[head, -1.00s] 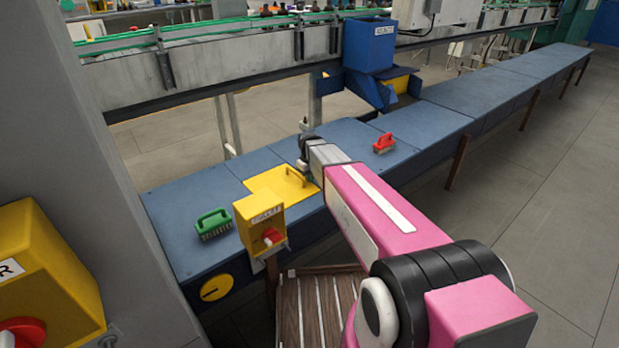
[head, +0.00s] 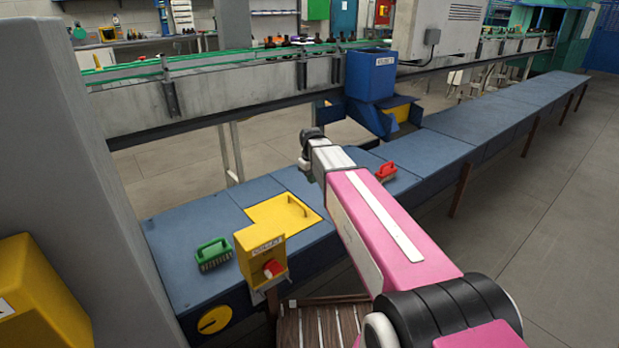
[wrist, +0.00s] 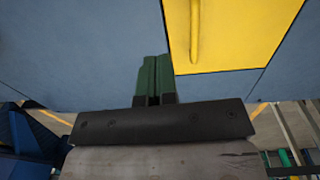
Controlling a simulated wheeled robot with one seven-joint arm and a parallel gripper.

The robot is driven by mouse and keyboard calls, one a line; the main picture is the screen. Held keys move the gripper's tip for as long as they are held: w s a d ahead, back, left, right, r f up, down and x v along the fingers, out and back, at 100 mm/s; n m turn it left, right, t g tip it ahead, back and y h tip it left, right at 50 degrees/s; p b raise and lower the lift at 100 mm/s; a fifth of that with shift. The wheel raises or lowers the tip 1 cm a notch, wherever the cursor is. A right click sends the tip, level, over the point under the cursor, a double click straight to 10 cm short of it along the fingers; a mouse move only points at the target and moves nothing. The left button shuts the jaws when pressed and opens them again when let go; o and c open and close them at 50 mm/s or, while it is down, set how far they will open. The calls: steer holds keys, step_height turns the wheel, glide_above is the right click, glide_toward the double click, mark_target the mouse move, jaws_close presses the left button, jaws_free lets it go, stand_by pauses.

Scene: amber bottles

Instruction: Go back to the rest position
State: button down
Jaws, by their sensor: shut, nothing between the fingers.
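My pink arm (head: 380,230) reaches out from the lower right over the blue bench. My gripper (wrist: 155,78) shows its two green fingers pressed together in the wrist view, with nothing between them. In the head view, the dark wrist end of my arm is above the bench, beyond the yellow panel (head: 265,222); the fingers are hard to make out there. The wrist view shows the blue bench surface (wrist: 75,40) below the fingers and the yellow panel with its handle (wrist: 220,35) to their right.
A green brush (head: 213,252) and a red brush (head: 386,171) lie on the bench. A yellow switch box (head: 250,262) stands at its front edge. A blue bin (head: 371,75) stands behind. A grey pillar (head: 75,130) and another yellow box (head: 40,290) are close at left.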

steer(key=s+d+f+m, duration=0.2)
steer(key=s+d+f, duration=0.1)
steer(key=s, duration=0.4)
steer(key=s+d+f+m, duration=0.2)
steer(key=s+d+f, duration=0.2)
steer(key=s, duration=0.4)
steer(key=s+d+f+m, duration=0.2)
steer(key=s+d+f, duration=0.2)
steer(key=s, duration=0.3)
steer(key=shift+s+m, duration=0.25)
steer(key=shift+m, duration=0.15)
steer(key=shift+d, duration=0.1)
